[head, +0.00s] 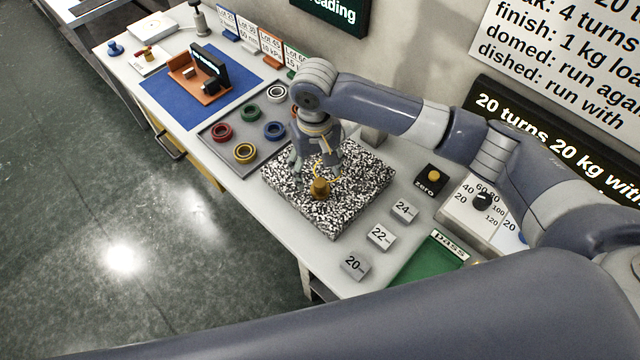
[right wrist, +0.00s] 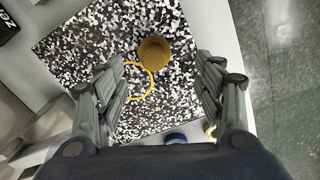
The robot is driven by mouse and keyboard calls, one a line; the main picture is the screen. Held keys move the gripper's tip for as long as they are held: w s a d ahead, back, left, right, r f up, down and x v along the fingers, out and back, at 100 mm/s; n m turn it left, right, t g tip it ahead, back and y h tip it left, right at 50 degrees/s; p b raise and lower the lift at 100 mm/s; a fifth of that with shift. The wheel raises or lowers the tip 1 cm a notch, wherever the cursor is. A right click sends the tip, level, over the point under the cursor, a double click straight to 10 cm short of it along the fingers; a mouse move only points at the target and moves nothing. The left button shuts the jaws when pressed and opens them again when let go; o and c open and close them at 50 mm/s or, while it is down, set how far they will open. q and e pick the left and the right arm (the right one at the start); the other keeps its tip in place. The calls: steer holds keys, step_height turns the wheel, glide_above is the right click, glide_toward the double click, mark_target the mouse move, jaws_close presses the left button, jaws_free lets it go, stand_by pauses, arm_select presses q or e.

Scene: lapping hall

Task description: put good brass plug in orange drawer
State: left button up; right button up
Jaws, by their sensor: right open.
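A brass plug (head: 320,188) stands on a black-and-white speckled plate (head: 350,215) on the bench. It also shows in the right wrist view (right wrist: 154,52), ahead of and between the fingertips. My right gripper (head: 318,168) is open and empty, pointing down just above and behind the plug, apart from it. In the right wrist view my right gripper (right wrist: 161,70) has its fingers spread either side. A thin yellow ring (right wrist: 138,80) shows beside the plug. An orange-yellow drawer front (head: 208,177) with a dark handle (head: 168,144) shows under the bench and looks shut. My left gripper is not in view.
A grey tray (head: 215,150) with several coloured rings lies left of the plate. A blue mat (head: 170,105) holds an orange stand (head: 205,90). Marked blocks (head: 381,236), a zero button (head: 433,175) and a green pass area (head: 425,262) are at right. Floor before the drawer is clear.

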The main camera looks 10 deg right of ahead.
mark_target(320, 183)
steer(key=shift+f, duration=0.5)
steer(key=shift+d+f+p, duration=0.25)
steer(key=shift+f+p, duration=0.05)
steer(key=shift+f, duration=0.3)
steer(key=f, duration=0.1)
steer(key=f+p, duration=0.1)
steer(key=f, duration=0.1)
steer(key=shift+s+d+f, duration=0.2)
steer(key=shift+f, duration=0.55)
steer(key=c, duration=1.4)
jaws_close()
steer(key=shift+w+r, duration=0.1)
